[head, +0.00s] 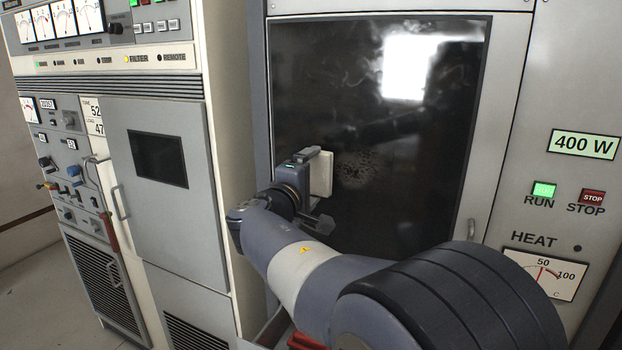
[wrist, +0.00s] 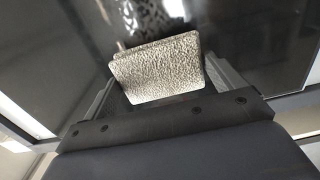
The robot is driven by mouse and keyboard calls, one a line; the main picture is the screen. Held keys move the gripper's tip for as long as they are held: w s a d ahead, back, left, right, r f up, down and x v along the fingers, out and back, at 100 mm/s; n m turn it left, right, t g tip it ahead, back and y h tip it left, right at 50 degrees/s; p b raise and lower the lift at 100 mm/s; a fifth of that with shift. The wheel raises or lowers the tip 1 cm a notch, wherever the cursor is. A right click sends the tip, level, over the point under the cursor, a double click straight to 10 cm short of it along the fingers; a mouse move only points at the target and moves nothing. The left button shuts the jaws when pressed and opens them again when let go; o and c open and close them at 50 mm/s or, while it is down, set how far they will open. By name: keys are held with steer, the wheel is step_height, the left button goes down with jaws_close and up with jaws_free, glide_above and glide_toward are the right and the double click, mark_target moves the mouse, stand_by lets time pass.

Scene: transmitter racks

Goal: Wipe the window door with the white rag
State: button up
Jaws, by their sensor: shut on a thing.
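The window door (head: 400,130) is a dark glass pane in a grey frame, with faint smears near the top and a bright reflection at upper right. A speckled dirty patch (head: 355,168) lies on the glass just right of my gripper (head: 306,182). My gripper is shut on the white rag (head: 322,172), a folded pad held at the glass; I cannot tell if it touches. In the wrist view the textured rag (wrist: 157,68) sits between the fingers, with part of the dark patch (wrist: 150,25) showing beyond it. The door handle (head: 471,232) is at lower right.
A grey cabinet with a small dark screen (head: 158,158) and meters stands at left. At right, a panel carries a 400 W label (head: 583,144), RUN and STOP buttons (head: 592,198) and a HEAT meter (head: 540,272). A red object (head: 305,342) shows beneath my arm.

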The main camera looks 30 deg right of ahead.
mark_target(323, 179)
steer(key=shift+b+x, duration=0.35)
steer(key=shift+x, duration=0.85)
steer(key=shift+s, duration=0.1)
steer(key=shift+s+d+f+b, duration=0.15)
steer(key=shift+s+d+b, duration=0.45)
steer(key=shift+s+b, duration=0.15)
steer(key=shift+s+d+b, duration=0.65)
steer(key=shift+s+d, duration=0.2)
steer(key=shift+s, duration=0.15)
steer(key=shift+s+d+b, duration=0.6)
steer(key=shift+s+d, duration=0.25)
steer(key=shift+s, duration=0.2)
steer(key=shift+s+d+b, duration=0.65)
steer(key=shift+s+d, duration=0.45)
steer(key=shift+s, duration=0.3)
steer(key=shift+s+d+b, duration=0.65)
steer(key=shift+s+d, duration=0.45)
steer(key=shift+s, duration=0.35)
